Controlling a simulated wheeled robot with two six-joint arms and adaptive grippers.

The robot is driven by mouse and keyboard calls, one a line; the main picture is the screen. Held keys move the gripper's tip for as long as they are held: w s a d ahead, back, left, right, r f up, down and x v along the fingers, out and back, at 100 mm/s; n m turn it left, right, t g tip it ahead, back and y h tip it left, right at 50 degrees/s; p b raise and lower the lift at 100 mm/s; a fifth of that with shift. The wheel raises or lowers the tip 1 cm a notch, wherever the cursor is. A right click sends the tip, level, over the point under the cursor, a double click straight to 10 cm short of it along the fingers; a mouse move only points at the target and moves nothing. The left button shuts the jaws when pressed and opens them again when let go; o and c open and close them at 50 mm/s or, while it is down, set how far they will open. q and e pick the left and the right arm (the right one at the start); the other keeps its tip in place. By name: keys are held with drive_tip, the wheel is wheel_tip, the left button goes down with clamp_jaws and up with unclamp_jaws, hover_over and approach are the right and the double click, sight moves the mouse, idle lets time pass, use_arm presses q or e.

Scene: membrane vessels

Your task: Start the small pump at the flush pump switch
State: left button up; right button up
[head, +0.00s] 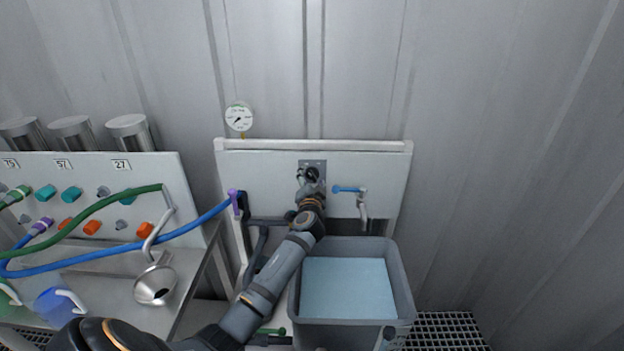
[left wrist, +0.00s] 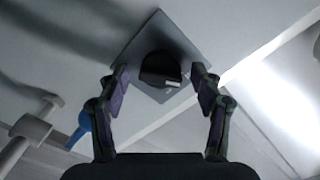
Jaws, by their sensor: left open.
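The flush pump switch is a black rotary knob (left wrist: 160,69) with a pale mark, on a square grey plate (left wrist: 178,38) fixed to the white panel. In the head view the plate (head: 318,163) shows at the panel's middle, and the knob (head: 312,173) is partly hidden by my gripper. My left gripper (left wrist: 160,88) is open, with one finger on each side of the knob. I cannot tell whether the fingers touch it. In the head view my left gripper (head: 308,181) is at the switch. My right gripper is not in view.
A tap with a blue lever (head: 347,189) is right of the switch. A grey tank of water (head: 345,287) stands below. A pressure gauge (head: 239,117) is above the panel. A blue hose (head: 205,219) runs left to a rack with coloured fittings and a steel funnel (head: 155,285).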

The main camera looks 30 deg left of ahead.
use_arm(q)
drive_tip(key=c, duration=1.1)
drive_tip(key=shift+m, duration=0.3)
drive_tip(key=m+p, duration=0.1)
drive_tip(key=m, duration=0.4)
drive_tip(key=shift+m+p, duration=0.3)
drive_tip(key=shift+p, duration=0.1)
drive_tip(key=m+p, duration=0.1)
drive_tip(key=m, duration=0.3)
drive_tip(key=shift+s+f+m+p, duration=0.1)
drive_tip(key=shift+m+p, duration=0.4)
drive_tip(key=shift+m, duration=0.4)
drive_tip(key=o, duration=1.1)
